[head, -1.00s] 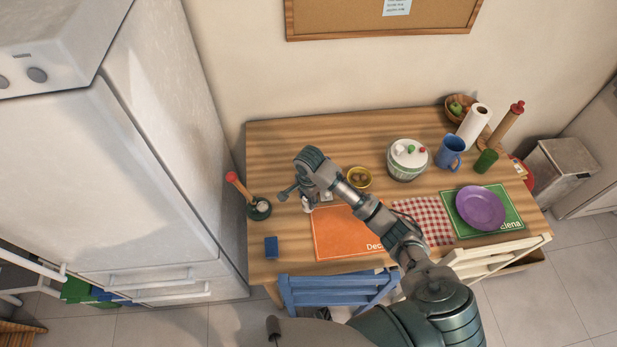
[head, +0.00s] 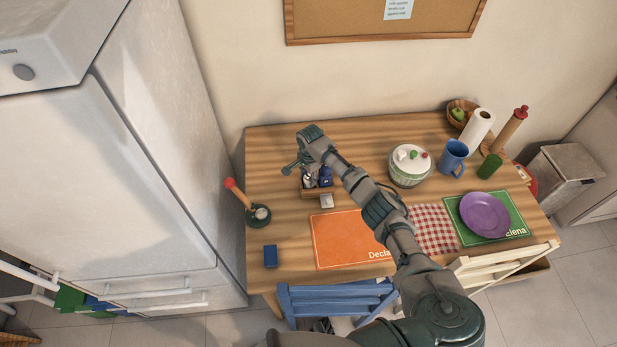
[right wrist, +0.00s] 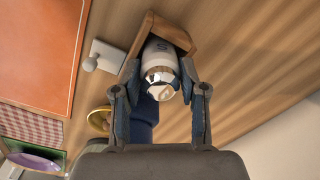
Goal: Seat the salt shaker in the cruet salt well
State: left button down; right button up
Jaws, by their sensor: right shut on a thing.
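The salt shaker (right wrist: 160,62) is white with an "S" and a shiny metal top. My right gripper (right wrist: 160,95) is shut on it, one finger on each side of the top, in the right wrist view. The wooden cruet (right wrist: 147,22) frames the shaker's lower end; whether its base rests on the well floor is hidden. In the head view the cruet (head: 318,193) is at the table's left middle, with my right gripper (head: 308,174) over its left part. A dark blue shaker (head: 326,177) stands beside it in the cruet. My left gripper is out of view.
A small white knobbed piece (head: 327,201) lies just in front of the cruet. An orange placemat (head: 345,240), blue box (head: 270,255) and dark green holder with a red-tipped handle (head: 258,215) are nearby. Bare table lies behind.

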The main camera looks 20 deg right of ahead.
jog(key=shift+f, duration=0.1)
jog(key=o, duration=1.1)
jog(key=shift+c, duration=0.2)
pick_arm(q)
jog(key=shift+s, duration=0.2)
pick_arm(e)
jog(key=shift+o, duration=0.6)
jog(key=shift+r, duration=0.3)
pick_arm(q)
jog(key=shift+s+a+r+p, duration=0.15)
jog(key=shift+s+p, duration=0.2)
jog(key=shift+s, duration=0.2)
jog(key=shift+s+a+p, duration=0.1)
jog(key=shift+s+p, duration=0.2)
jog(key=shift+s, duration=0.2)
pick_arm(e)
notch_tip(320, 180, up, 12)
jog(key=shift+s+f, duration=0.15)
jog(key=shift+f, duration=0.1)
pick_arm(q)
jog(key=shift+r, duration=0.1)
pick_arm(e)
jog(key=shift+d+r, duration=0.1)
